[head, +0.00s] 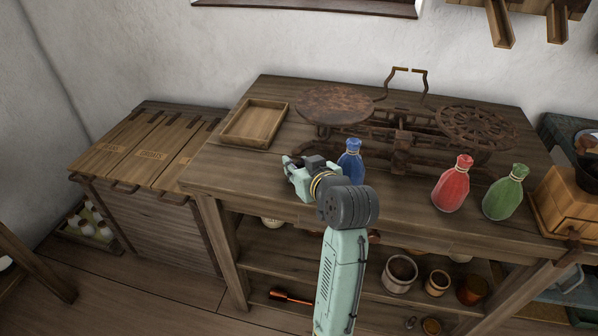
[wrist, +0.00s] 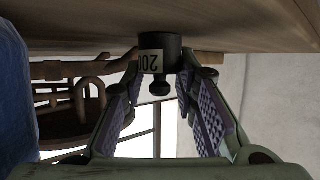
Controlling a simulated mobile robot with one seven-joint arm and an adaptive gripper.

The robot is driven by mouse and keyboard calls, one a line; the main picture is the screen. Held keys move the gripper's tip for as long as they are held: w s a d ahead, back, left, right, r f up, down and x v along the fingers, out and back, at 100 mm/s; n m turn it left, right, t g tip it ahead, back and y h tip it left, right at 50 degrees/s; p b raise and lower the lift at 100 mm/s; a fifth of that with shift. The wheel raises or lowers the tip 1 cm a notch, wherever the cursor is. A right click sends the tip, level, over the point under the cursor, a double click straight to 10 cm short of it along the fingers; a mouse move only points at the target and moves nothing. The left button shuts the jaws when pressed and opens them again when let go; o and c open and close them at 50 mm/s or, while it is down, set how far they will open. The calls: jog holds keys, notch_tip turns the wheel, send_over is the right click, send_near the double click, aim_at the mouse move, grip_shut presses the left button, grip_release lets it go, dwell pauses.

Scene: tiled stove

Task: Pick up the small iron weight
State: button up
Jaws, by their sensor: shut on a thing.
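The small iron weight (wrist: 159,52) is dark, with a knob and a pale label with digits, in the wrist view, which is upside down. My gripper (wrist: 161,72) has its two purple-padded fingers shut on the weight, one on each side. The weight's base is at or very close to the wooden tabletop; I cannot tell whether it touches. In the head view my gripper (head: 292,167) is low over the table (head: 400,206), pointing left. The weight cannot be made out there.
The front left tabletop is free.

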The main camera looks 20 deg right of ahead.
grip_shut()
